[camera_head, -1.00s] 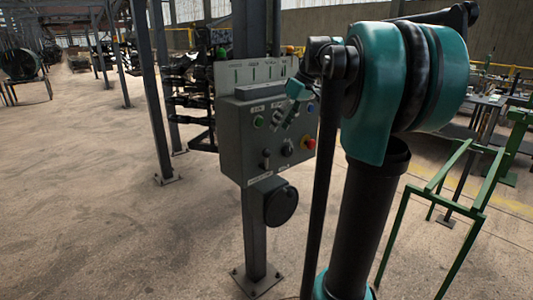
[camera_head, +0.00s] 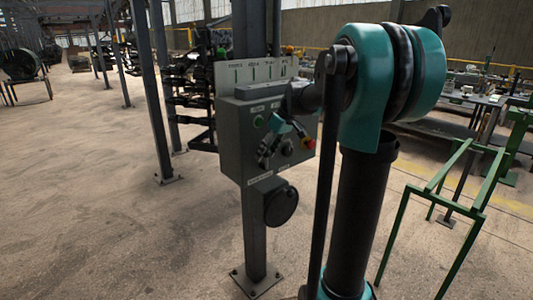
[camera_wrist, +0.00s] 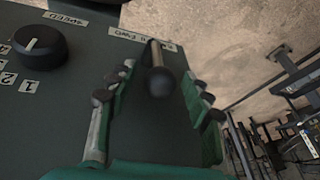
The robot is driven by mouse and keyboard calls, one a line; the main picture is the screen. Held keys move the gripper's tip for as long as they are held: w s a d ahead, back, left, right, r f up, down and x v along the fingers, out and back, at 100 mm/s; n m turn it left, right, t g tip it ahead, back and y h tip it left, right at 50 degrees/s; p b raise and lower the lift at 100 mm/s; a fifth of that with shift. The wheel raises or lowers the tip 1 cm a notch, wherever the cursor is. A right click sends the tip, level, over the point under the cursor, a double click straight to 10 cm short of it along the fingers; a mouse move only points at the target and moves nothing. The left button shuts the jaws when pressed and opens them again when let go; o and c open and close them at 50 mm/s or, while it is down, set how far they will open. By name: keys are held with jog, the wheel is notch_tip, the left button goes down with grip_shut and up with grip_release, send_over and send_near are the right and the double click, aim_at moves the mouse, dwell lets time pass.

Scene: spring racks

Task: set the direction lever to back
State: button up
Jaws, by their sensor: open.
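The direction lever, a short metal stem with a black ball knob (camera_wrist: 160,82), stands out from the grey control box (camera_head: 233,150). A partly readable label lies beside its base in the wrist view. My gripper (camera_wrist: 157,78) is open, with one teal finger on each side of the lever. Gaps show between the knob and both fingers, so I see no contact. I cannot tell the lever's setting.
A black rotary knob (camera_wrist: 40,46) with number labels sits left of the lever. A green button (camera_head: 258,121) and a red emergency stop (camera_head: 309,143) are on the same panel. A black round disc (camera_head: 281,206) is below the box. A green frame (camera_head: 455,180) stands right.

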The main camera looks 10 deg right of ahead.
grip_shut()
jog(key=shift+a, duration=0.1)
dwell(0.4)
jog(key=shift+s+a+f+n+t+h, duration=0.2)
jog(key=shift+s+a+t+h, duration=0.25)
jog(key=shift+h, duration=0.5)
jog(key=shift+s+a+f+n+t+h, duration=0.2)
jog(key=shift+a+t+h, duration=0.5)
jog(key=shift+h, duration=0.3)
jog(key=shift+s+a+f+n+t+h, duration=0.2)
jog(key=shift+s+a+t+h, duration=0.25)
jog(key=shift+h, duration=0.5)
grip_release()
